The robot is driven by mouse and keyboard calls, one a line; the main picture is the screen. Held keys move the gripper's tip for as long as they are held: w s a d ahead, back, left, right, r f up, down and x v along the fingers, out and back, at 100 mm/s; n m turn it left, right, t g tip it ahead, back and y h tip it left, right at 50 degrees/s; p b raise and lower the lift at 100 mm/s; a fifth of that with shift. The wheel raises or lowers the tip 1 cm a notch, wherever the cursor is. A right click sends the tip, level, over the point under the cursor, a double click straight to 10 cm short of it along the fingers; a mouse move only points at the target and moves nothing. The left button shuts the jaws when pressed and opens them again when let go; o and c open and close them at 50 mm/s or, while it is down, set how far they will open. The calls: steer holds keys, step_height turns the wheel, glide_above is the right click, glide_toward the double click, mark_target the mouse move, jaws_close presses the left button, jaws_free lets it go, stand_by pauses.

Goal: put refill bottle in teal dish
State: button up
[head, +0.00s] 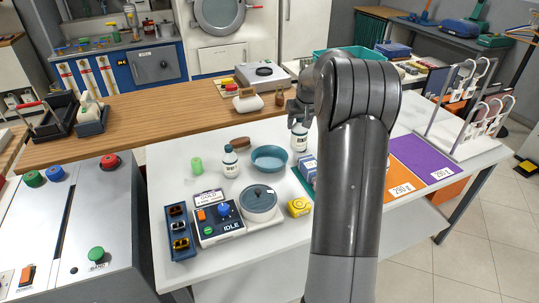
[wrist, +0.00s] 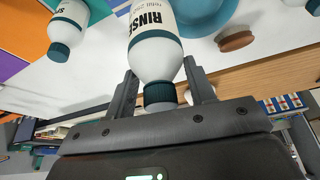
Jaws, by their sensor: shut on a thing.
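My gripper (head: 297,108) is shut on a white refill bottle (head: 299,138) with a dark teal cap. In the wrist view the bottle (wrist: 152,45) stands between the fingers (wrist: 160,75), its label reading "RINSE" with small "refill" print, and appears upside down. I cannot tell whether its base touches the table. The teal dish (head: 269,158) is on the white table just left of the bottle and looks empty. Part of the dish (wrist: 207,18) shows beyond the bottle in the wrist view. My arm hides the table to the right of the bottle.
A similar bottle (head: 230,162) stands left of the dish, and another (wrist: 68,28) shows in the wrist view. A brown oval brush (head: 240,140) lies behind the dish. A wooden counter (head: 150,105) runs behind.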

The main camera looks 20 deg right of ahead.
steer(key=w+a+f, duration=0.8)
steer(key=f, duration=0.3)
steer(key=o, duration=1.5)
